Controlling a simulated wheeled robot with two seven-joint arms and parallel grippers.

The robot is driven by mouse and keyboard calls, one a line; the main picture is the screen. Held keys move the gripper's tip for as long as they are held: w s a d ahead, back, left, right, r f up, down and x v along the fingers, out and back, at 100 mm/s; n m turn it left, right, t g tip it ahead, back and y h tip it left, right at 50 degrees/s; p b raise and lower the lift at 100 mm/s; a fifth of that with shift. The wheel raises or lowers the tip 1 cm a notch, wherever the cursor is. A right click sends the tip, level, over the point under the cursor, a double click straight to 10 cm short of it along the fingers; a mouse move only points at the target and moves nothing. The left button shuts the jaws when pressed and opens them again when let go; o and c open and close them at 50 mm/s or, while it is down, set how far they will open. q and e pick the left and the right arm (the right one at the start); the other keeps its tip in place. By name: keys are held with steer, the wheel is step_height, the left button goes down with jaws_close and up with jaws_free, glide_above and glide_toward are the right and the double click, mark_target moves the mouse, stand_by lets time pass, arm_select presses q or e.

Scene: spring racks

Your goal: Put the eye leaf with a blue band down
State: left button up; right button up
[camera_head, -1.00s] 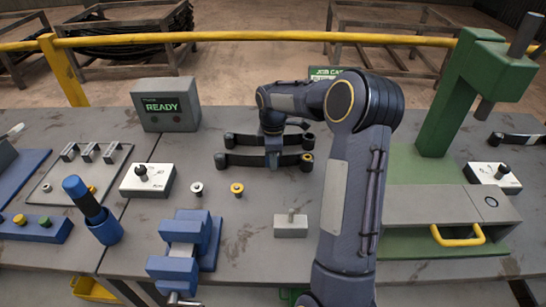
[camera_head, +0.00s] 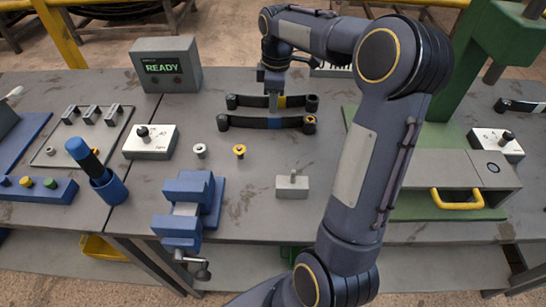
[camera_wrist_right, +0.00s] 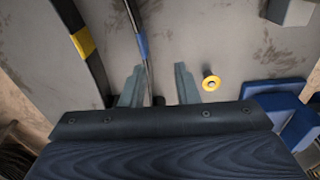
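The dark leaf with a blue band (camera_head: 245,122) lies across the middle of the table, the nearer of two dark leaves. In the right wrist view its blue band (camera_wrist_right: 142,45) shows, and the leaf runs below the gap between my fingers. My right gripper (camera_head: 273,106) is above the leaves, clear of the table. In the wrist view its fingers (camera_wrist_right: 160,88) are spread apart with nothing clamped between them. A leaf with a yellow band (camera_head: 295,101) lies behind, nearly parallel; its yellow band (camera_wrist_right: 83,42) also shows in the wrist view. My left gripper is not in view.
A steel washer (camera_head: 200,150), a yellow washer (camera_head: 239,150) and a grey block with a pin (camera_head: 292,185) stand in front of the leaves. A blue vise (camera_head: 190,205) is front left. A green press (camera_head: 470,75) stands right. A READY box (camera_head: 167,66) is back left.

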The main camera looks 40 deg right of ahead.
steer(key=s+a+r+m+t+y, duration=0.25)
steer(key=s+a+r+m, duration=0.2)
steer(key=s+a, duration=0.65)
steer(key=s+a+f+m+t, duration=0.1)
steer(key=s+a+f+m, duration=0.1)
steer(key=s, duration=0.4)
steer(key=s+a+f+m+t+y, duration=0.1)
steer(key=s+a+f+m, duration=0.2)
steer(key=s+a, duration=0.3)
steer(key=shift+m, duration=0.85)
steer(key=shift+s+t, duration=0.1)
steer(key=shift+t, duration=0.15)
